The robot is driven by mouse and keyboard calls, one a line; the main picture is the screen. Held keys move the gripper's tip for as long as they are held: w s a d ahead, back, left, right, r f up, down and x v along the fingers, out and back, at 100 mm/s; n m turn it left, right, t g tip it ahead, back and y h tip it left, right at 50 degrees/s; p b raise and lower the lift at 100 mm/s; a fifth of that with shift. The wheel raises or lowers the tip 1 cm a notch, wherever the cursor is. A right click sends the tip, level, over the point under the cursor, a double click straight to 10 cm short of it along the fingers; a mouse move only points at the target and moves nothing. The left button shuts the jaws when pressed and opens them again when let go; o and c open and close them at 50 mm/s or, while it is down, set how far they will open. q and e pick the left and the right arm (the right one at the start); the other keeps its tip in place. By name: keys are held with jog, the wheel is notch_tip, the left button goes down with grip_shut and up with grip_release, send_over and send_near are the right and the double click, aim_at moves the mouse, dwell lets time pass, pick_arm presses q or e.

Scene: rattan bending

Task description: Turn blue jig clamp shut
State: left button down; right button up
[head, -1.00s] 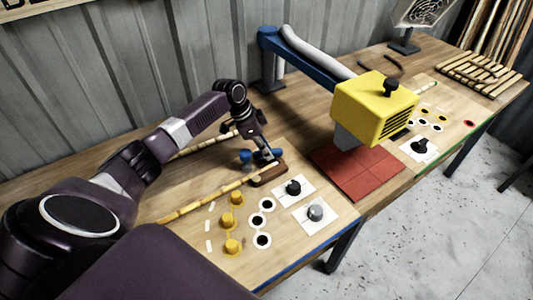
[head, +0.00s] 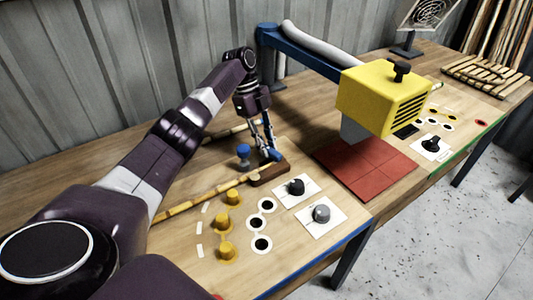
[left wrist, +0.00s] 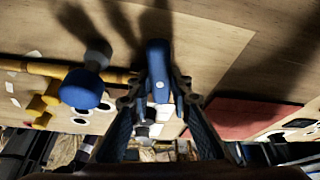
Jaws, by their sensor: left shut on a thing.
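The blue jig clamp shows in the left wrist view as a blue lever (left wrist: 158,62) with a small pale pin, lying between the fingers. My left gripper (head: 269,150) is shut on this lever beside the brown block (head: 268,174). In the left wrist view the gripper (left wrist: 160,92) has one finger on each side of the lever. In the head view the fingers hide most of the lever. A blue round knob (head: 243,151) on a post stands just left of the gripper. My right gripper is not in view.
A bamboo-like rod (head: 190,205) runs along the table to the brown block. Yellow pegs (head: 225,250) and grey and black knobs (head: 321,214) stand in front. A yellow machine head (head: 380,103) overhangs the red mat (head: 365,172) to the right.

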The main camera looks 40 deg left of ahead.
pick_arm(q)
jog(key=shift+w+m+g+y+b, duration=0.1)
jog(key=shift+m+g+y+b, duration=0.35)
jog(key=shift+m+b, duration=1.05)
jog(key=c, duration=1.8)
grip_release()
jog(key=shift+h, duration=0.25)
jog(key=shift+o, duration=0.2)
jog(key=shift+r, duration=0.1)
notch_tip(320, 180, up, 10)
